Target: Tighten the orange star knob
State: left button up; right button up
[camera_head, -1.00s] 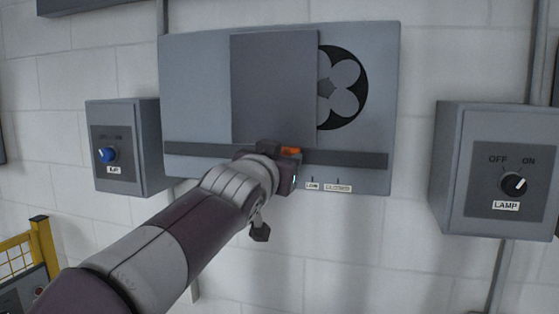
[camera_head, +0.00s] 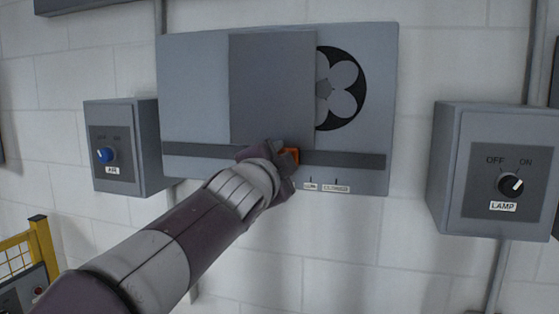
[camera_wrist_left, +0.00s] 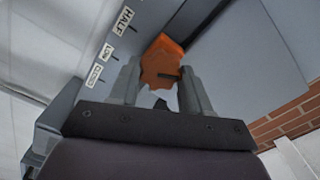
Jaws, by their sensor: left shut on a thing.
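The orange star knob (camera_head: 291,155) sits on the dark slot strip (camera_head: 345,160) of the wall panel, at the lower edge of a grey sliding plate (camera_head: 272,90). My left arm reaches in from the lower left, and its wrist hides most of the knob in the head view. In the left wrist view the knob (camera_wrist_left: 162,62) lies between the two grey fingers of my left gripper (camera_wrist_left: 160,88), which is shut on it. My right gripper is not in view.
A box with a blue AIR knob (camera_head: 106,155) is left of the panel. A LAMP switch box (camera_head: 510,185) is at the right. The panel has a round fan-like opening (camera_head: 341,88). White labels (camera_wrist_left: 124,20) run along the panel scale, one reading HALF. Below the panel is bare block wall.

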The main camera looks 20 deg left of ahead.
pick_arm(q)
jog(key=shift+f+m, duration=0.1)
jog(key=shift+m, duration=2.1)
jog(key=o, duration=1.1)
jog(key=shift+c, duration=0.2)
jog(key=s, duration=1.2)
jog(key=shift+s+a+b, duration=0.15)
jog(key=shift+s+b, duration=0.2)
jog(key=shift+b, duration=0.1)
